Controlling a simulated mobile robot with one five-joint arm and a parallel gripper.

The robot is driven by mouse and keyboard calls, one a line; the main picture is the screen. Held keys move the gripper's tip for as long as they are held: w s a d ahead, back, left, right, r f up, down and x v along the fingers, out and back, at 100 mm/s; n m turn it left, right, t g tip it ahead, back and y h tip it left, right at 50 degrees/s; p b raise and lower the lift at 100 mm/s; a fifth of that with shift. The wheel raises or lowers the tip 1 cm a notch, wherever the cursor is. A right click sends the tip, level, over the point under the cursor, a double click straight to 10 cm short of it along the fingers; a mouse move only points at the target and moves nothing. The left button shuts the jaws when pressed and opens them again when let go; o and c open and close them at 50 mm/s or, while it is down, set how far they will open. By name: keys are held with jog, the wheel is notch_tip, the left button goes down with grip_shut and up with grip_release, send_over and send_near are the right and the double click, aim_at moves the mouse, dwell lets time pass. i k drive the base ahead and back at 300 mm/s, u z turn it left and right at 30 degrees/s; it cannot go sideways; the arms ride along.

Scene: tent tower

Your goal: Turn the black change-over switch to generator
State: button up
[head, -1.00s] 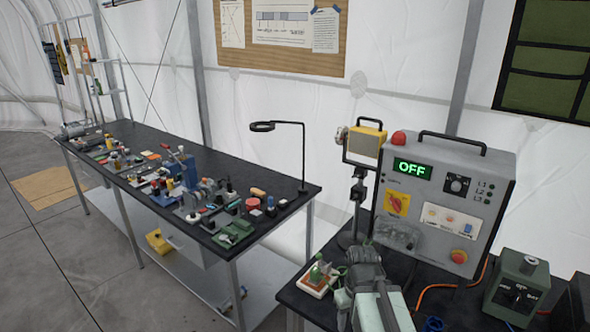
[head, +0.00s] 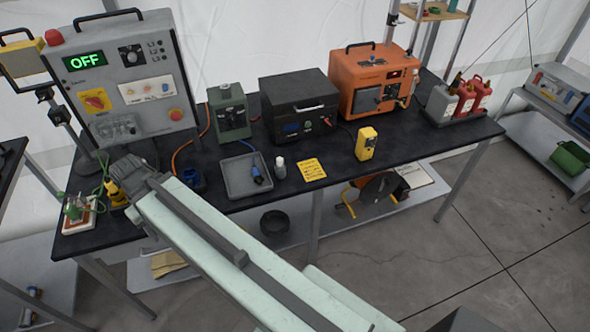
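The grey control panel (head: 128,75) stands at the left end of the dark bench, its green display reading OFF. A black rotary knob (head: 132,55) is at its upper right, beside the L1, L2, L3 marks. A green box (head: 228,118) right of the panel also has a dark knob on its front. I cannot tell which is the change-over switch, nor read either setting. My gripper (head: 124,172) is at the far end of my pale arm, low in front of the panel and apart from both knobs. Its fingers are not clear, so open or shut cannot be told.
The panel also carries a red-on-yellow rotary switch (head: 95,101) and a red button (head: 176,114). A grey tray (head: 235,180), yellow card (head: 312,169), yellow meter (head: 367,143), black unit (head: 300,105) and orange generator (head: 375,85) are on the bench. Its front right is clear.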

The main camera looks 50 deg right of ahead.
aim_at(231, 119)
jog(key=u, duration=0.5)
jog(key=k, duration=0.1)
jog(key=z, duration=2.65)
jog(key=k, duration=0.7)
jog(key=u, duration=0.95)
jog(key=i, duration=1)
